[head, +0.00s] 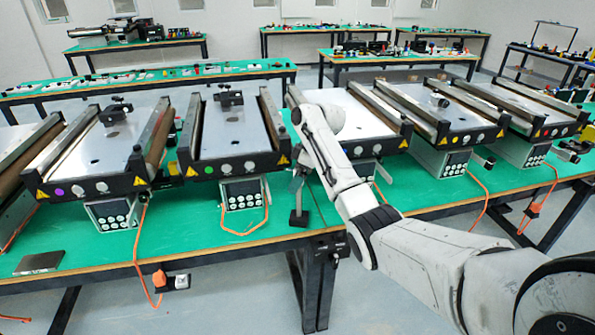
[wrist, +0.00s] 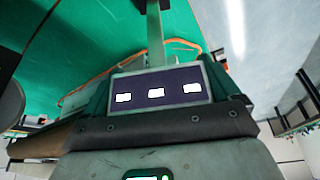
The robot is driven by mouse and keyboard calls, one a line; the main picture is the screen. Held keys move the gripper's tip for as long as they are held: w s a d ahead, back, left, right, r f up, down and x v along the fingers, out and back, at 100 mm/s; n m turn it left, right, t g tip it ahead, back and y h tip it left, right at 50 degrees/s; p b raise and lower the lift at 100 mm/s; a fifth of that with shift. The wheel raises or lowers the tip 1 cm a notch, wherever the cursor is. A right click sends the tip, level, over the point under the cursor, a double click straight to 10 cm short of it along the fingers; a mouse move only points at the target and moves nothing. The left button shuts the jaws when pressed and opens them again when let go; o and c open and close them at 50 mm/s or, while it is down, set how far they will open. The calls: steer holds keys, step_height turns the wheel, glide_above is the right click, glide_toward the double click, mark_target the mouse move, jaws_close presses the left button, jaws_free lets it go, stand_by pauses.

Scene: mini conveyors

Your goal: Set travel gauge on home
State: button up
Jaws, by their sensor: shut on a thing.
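What looks like the travel gauge (head: 299,218) is a thin upright post with a dark block at its foot, low over or on the green table front, right of the second conveyor. My gripper (head: 300,168) is at the top of this post, small and partly hidden by my white arm; it is shut on it. In the wrist view, the grey post (wrist: 155,35) runs away from my gripper. I cannot tell whether the block touches the table. A flat grey plate (head: 40,263) lies at the front left; I cannot tell whether it is home.
Mini conveyors (head: 235,130) stand in a row along the green table (head: 185,245), with control boxes (head: 243,193) and orange cables at their fronts. An orange plug (head: 160,279) hangs at the front edge. The table is fairly clear between the plate and the post.

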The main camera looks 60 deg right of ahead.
steer(key=o, duration=1.8)
steer(key=shift+f, duration=0.1)
steer(key=v, duration=1.2)
steer(key=shift+s, duration=0.1)
